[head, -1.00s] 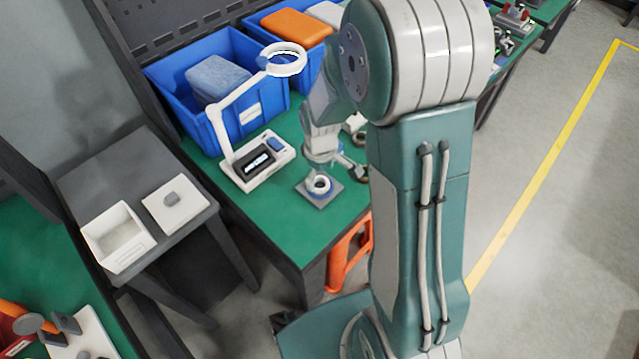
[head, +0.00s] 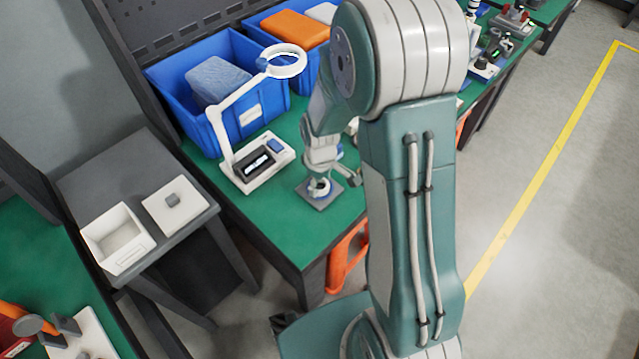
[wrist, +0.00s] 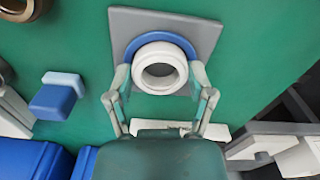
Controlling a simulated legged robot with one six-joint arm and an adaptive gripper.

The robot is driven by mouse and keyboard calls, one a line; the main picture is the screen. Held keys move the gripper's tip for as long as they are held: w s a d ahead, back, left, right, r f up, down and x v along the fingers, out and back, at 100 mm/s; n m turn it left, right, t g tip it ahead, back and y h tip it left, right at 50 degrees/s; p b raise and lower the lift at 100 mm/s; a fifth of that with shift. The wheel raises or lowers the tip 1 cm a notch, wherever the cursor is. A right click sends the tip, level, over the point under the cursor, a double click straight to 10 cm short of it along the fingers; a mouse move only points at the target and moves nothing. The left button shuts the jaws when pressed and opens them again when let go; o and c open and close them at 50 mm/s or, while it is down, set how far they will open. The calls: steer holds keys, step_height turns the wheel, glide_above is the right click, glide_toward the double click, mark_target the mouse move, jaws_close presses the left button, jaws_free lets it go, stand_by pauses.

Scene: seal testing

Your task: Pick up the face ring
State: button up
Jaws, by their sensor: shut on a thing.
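The face ring, which I take to be the white ring (wrist: 138,66), shows in the wrist view with a blue round collar (wrist: 160,39) around its far side. Both are over a square grey plate (wrist: 206,38) on the green bench. My gripper (wrist: 161,76) has one finger on each side of the white ring and is shut on it. In the head view my gripper (head: 320,181) is down at the plate (head: 326,204) and hides much of the ring. I cannot tell whether the ring is clear of the plate.
A white device with a ring-topped arm (head: 257,165) stands left of the plate. Blue bins (head: 262,105) stand behind it. In the wrist view, a blue-and-white block (wrist: 55,98) and a dark metallic ring (wrist: 6,15) lie to the left. Bare green bench lies in front.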

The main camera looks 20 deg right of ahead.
mark_target(321, 186)
steer(key=shift+r, duration=0.5)
steer(key=r, duration=0.2)
steer(key=shift+s+r, duration=0.2)
steer(key=shift+r, duration=0.2)
steer(key=s+r, duration=0.9)
steer(key=s, duration=0.4)
steer(key=shift+s+a, duration=0.15)
steer(key=shift+s, duration=0.2)
steer(key=shift+r, duration=0.1)
